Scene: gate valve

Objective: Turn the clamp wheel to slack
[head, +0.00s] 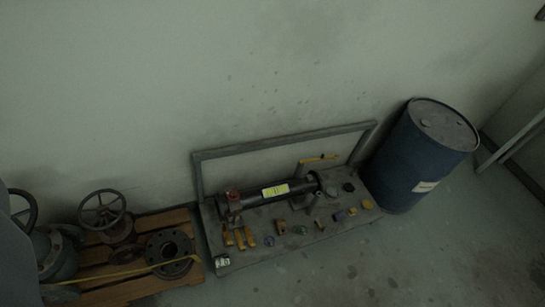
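A spoked handwheel (102,209) sits on a valve body on the wooden pallet at the lower left. A second, darker wheel (24,208) shows partly at the left edge, above a grey-green flanged body (57,256). I cannot tell whether either is the clamp wheel. A low grey bench (300,245) carries a dark cylinder (290,192) with a yellow label and a reddish fitting (232,194) at its left end. A yellow bar (319,159) shows behind the cylinder. My gripper is not in view.
Several small yellow, blue and dark parts stand along the bench front. A blue drum (415,160) stands at its right. The wooden pallet (185,285) holds a loose flange (169,250) and a yellow strap. A pale wall is behind. The floor (400,260) at lower right is clear.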

